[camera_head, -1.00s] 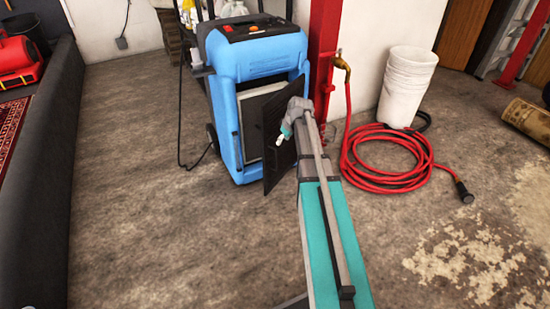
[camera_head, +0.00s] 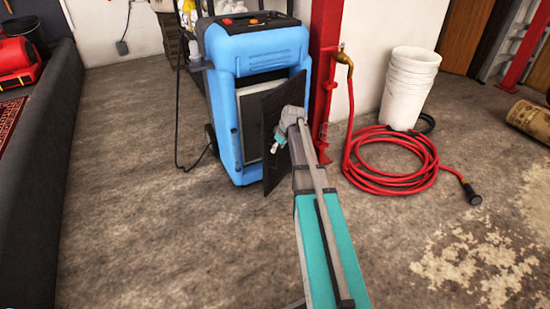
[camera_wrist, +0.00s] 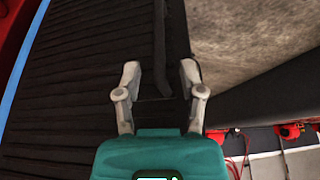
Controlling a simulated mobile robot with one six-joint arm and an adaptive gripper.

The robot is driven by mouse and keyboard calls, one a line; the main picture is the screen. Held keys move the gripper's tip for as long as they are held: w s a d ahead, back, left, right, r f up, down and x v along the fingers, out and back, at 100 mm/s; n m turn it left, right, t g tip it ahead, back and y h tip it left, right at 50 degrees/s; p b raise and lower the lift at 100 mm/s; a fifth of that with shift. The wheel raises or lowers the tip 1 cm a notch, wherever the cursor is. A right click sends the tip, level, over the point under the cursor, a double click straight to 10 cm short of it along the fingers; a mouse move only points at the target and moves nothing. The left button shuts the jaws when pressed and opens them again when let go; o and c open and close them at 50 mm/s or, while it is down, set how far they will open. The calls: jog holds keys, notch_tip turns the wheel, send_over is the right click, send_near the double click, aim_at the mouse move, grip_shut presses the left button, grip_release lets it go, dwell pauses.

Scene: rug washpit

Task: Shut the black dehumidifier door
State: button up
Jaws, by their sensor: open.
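The blue dehumidifier (camera_head: 257,55) stands upright in the head view. Its black door (camera_head: 270,112) is ajar, swung out from the right side of the front, with the pale interior (camera_head: 251,125) showing to its left. My gripper (camera_head: 277,146) is at the outer face of the door, partly hidden by my arm. In the wrist view the slatted black door (camera_wrist: 75,80) fills the left and centre. My gripper (camera_wrist: 160,74) is open there, its fingers either side of a dark upright bar (camera_wrist: 160,40) on the door. I cannot tell whether they touch it.
A red post (camera_head: 322,90) stands close right of the dehumidifier. A coiled red hose (camera_head: 395,183) and stacked white buckets (camera_head: 409,85) are further right. A dark low wall (camera_head: 45,180) runs along the left. The floor before the dehumidifier is clear.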

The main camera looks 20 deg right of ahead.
aim_at(275, 167)
jog(key=shift+b+x, duration=1.65)
jog(key=shift+x, duration=0.45)
grip_shut()
jog(key=shift+a, duration=0.15)
